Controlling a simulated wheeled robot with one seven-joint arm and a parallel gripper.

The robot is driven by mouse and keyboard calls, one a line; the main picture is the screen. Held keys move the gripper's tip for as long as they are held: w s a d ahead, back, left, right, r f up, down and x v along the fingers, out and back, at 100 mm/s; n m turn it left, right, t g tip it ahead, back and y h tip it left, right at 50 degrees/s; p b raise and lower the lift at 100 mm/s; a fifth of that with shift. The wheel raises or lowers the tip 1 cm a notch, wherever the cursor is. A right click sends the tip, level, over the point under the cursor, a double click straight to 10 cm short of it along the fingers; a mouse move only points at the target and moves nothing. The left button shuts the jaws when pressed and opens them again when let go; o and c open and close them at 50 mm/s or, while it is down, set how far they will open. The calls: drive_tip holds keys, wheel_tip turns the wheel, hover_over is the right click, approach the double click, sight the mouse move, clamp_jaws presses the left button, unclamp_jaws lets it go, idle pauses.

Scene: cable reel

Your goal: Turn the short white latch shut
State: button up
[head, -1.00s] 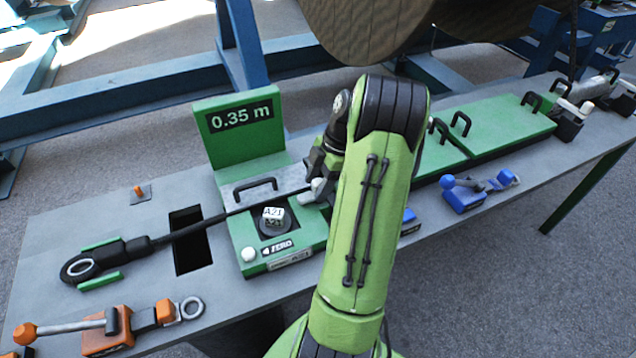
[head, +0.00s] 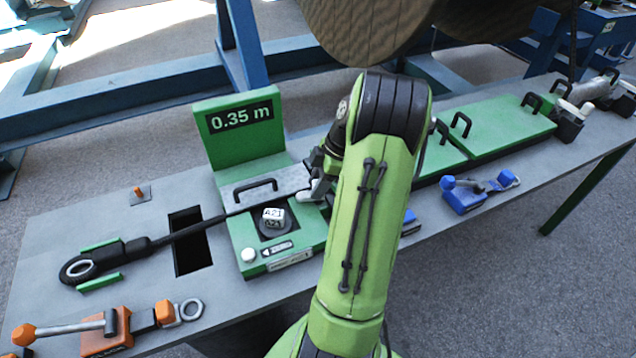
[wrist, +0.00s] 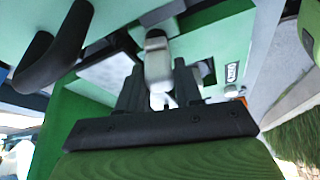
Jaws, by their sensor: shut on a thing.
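The short white latch (wrist: 157,62) shows in the wrist view between the two dark fingers of my gripper (wrist: 160,88), which is shut on it. In the head view the white latch (head: 318,188) sits at the right side of the green measuring unit (head: 236,235), and my gripper (head: 322,172) is over it, partly hidden by my arm. The unit's display reads 0.35 m. A black cable (head: 250,207) runs across the unit. Whether the latch is fully turned cannot be told.
A grey plate with a black handle (head: 256,186) lies beside the latch. A white knob (head: 248,255) stands at the unit's front left. An orange clamp tool (head: 108,335) and a blue one (head: 465,196) lie on the bench, which has a dark rectangular opening (head: 187,252).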

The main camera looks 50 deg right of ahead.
drive_tip(key=m+h+b, duration=0.1)
drive_tip(key=m, duration=0.2)
drive_tip(key=shift+m+t, duration=0.4)
drive_tip(key=m+h+b, duration=0.1)
drive_tip(key=m, duration=0.2)
drive_tip(key=shift+m+h, duration=0.3)
drive_tip(key=m+h+b, duration=0.1)
drive_tip(key=m, duration=0.3)
drive_tip(key=shift+h, duration=0.4)
drive_tip(key=shift+m+h+b, duration=0.35)
drive_tip(key=shift+m+h, duration=0.15)
drive_tip(key=shift+m, duration=1.2)
drive_tip(key=o, duration=1)
drive_tip(key=shift+c, duration=0.2)
drive_tip(key=p+v, duration=0.5)
drive_tip(key=v, duration=1)
drive_tip(key=shift+a+r, duration=0.2)
drive_tip(key=shift+r, duration=0.25)
